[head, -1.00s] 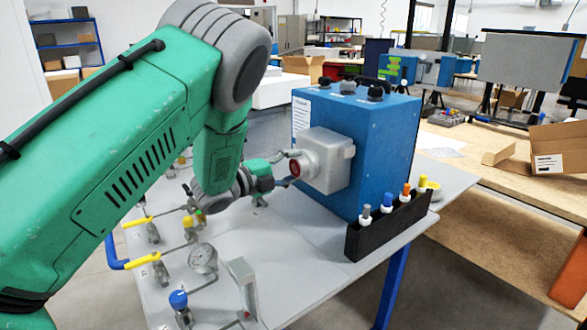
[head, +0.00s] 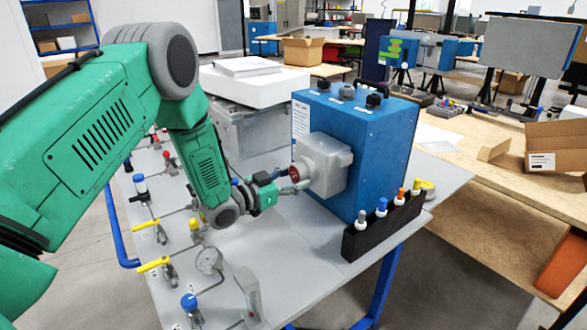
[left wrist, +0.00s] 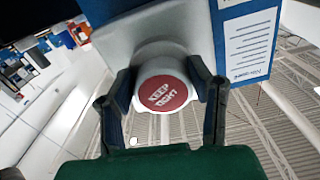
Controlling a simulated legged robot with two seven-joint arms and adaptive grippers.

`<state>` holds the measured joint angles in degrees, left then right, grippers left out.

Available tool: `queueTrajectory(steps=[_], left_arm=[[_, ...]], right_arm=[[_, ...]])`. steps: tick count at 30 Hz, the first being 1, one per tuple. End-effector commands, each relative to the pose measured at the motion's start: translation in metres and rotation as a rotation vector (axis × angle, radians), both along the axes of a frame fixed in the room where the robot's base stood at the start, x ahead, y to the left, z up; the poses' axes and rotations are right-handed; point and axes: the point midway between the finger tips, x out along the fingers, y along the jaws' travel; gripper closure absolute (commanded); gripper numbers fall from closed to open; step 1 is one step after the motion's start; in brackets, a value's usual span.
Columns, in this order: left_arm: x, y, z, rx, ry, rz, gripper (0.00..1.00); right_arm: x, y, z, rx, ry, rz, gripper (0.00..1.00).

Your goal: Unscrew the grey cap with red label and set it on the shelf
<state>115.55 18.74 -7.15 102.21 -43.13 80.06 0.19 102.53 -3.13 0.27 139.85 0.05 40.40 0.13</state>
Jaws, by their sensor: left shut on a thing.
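The grey cap with red label (head: 295,173) sits on the side of a pale grey housing (head: 333,168) on the blue analyser (head: 384,145). My right gripper is not in view.
A black rack (head: 378,231) with several colour-topped bottles stands before the analyser. Valves and a gauge (head: 209,260) crowd the grey table's left side. A white box (head: 253,84) stands behind. Blue shelving (head: 62,30) is far back left. Bare tabletop (head: 300,245) lies in front.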

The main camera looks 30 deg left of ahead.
Motion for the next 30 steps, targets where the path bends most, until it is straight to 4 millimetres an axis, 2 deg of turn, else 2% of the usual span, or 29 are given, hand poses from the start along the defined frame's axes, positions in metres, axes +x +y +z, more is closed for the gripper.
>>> queueTrajectory(steps=[1, 9, 13, 19, 20, 21, 30], left_arm=[[0.003, -0.001, 0.011, -0.094, 0.014, 0.001, 0.96], [0.002, -0.005, 0.007, -0.536, 0.194, -0.001, 0.96], [0.002, -0.006, 0.006, -0.610, 0.226, -0.003, 0.96], [0.002, -0.005, 0.005, -0.611, 0.229, -0.003, 0.96], [0.002, -0.005, 0.004, -0.610, 0.228, -0.002, 0.43], [0.002, -0.005, 0.004, -0.609, 0.230, -0.002, 0.38], [0.001, -0.004, -0.001, -0.558, 0.220, 0.001, 0.38]], right_arm=[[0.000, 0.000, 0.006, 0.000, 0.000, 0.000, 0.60], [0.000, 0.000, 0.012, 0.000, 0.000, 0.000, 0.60], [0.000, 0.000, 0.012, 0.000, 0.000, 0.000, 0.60], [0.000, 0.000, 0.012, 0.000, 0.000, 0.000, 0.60], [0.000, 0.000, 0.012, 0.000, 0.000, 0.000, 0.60], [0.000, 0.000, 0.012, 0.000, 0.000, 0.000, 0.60], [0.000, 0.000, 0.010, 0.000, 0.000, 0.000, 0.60]])
